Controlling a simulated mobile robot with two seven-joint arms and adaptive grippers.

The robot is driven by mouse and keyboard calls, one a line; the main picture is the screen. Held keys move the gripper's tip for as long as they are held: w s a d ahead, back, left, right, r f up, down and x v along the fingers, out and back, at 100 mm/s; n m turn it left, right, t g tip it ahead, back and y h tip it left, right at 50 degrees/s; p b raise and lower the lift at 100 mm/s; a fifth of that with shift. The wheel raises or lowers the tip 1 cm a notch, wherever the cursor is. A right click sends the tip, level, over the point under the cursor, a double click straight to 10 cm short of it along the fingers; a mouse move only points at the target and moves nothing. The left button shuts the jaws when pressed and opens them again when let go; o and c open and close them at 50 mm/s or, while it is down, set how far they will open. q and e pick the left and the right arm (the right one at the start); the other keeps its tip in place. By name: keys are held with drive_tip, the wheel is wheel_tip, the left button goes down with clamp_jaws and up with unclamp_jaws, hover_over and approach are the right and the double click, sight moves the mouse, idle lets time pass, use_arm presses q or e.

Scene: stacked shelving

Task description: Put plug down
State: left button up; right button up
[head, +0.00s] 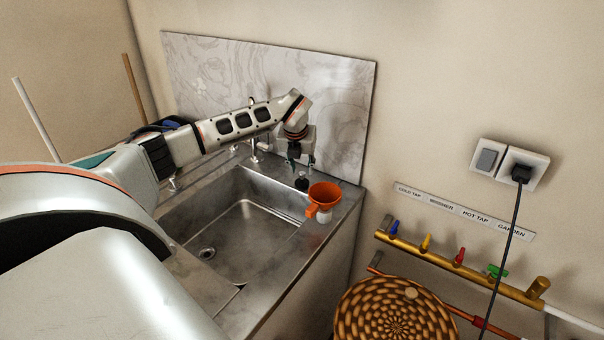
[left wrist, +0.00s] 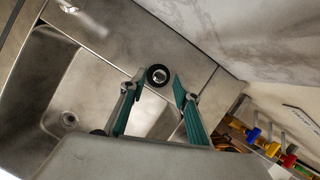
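The plug looks to be the small black piece (head: 302,183) on the steel ledge at the basin's far right corner. In the left wrist view it is a black ring with a shiny centre (left wrist: 157,75). My left gripper (head: 299,162) is above it, pointing down. In the left wrist view its two green-backed fingers (left wrist: 157,86) are spread, with the plug just beyond and between the tips. A narrow gap shows on each side, so I see no grip on it. My right gripper is out of view.
The steel sink (head: 245,215) has an empty basin with a drain hole. A marble splashback (head: 340,110) rises behind. A woven basket (head: 395,315) and a brass tap pipe (head: 450,265) are at the right.

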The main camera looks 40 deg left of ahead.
use_arm(q)
drive_tip(key=v, duration=0.8)
drive_tip(key=shift+r+b, duration=0.15)
drive_tip(key=shift+b, duration=0.2)
drive_tip(key=shift+s, duration=0.15)
